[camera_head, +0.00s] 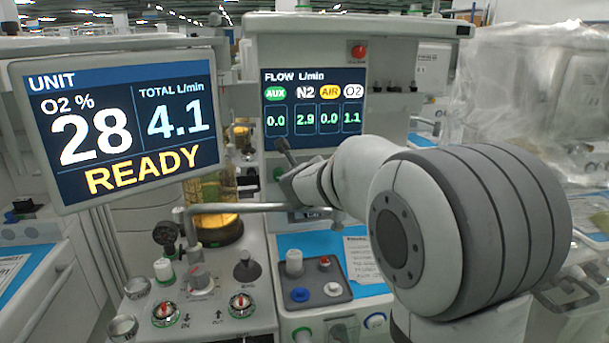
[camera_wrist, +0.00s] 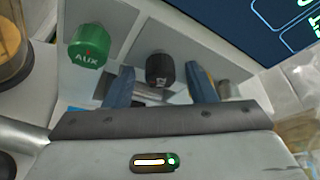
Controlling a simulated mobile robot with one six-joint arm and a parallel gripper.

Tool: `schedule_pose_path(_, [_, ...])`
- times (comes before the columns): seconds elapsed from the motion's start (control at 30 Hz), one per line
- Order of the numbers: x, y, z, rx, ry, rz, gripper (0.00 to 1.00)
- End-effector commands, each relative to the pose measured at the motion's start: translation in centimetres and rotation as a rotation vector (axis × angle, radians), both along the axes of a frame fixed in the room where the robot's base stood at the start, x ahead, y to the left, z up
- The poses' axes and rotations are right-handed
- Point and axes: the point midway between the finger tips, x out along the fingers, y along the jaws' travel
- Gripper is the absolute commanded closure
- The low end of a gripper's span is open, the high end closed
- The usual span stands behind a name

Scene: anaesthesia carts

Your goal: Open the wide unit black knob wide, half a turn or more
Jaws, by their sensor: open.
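In the wrist view a black knob (camera_wrist: 160,70) sticks out of the pale panel, right of a green knob marked AUX (camera_wrist: 88,47). My gripper (camera_wrist: 158,84) is open, with one blue-grey finger on each side of the black knob in the picture. Gaps show between the knob and both fingers, and I see no contact. I cannot tell how deep the fingers reach along the knob. In the head view my gripper (camera_head: 286,153) is at the panel just below the flow screen (camera_head: 313,76). My arm hides the black knob there. The screen reads N2 2.9 and O2 1.1.
A tilted monitor (camera_head: 125,120) reading READY stands at the left. A grey metal arm (camera_head: 265,207) crosses below my gripper. A grey tray (camera_head: 315,284) with small parts lies on the blue work surface. A plastic-covered unit (camera_head: 540,90) stands at the right.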

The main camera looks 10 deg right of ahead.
Motion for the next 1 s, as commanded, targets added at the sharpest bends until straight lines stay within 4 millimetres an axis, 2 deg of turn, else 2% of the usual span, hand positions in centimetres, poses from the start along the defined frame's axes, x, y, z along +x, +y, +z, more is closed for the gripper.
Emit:
schedule_pose_path(0.17, [-1.6, 0.4, 0.7, 0.000, -0.002, 0.002, 0.49])
schedule_pose_path(0.5, [-6.4, 1.6, 2.3, 0.001, 0.000, 0.001, 0.49])
schedule_pose_path(0.63, [-7.1, 1.8, 2.4, -0.001, -0.001, 0.001, 0.49])
schedule_pose_path(0.87, [-7.2, 1.8, 2.4, -0.001, 0.000, 0.000, 0.49])
schedule_pose_path(1.0, [-7.2, 1.5, 2.1, 0.040, 0.011, -0.004, 0.59])
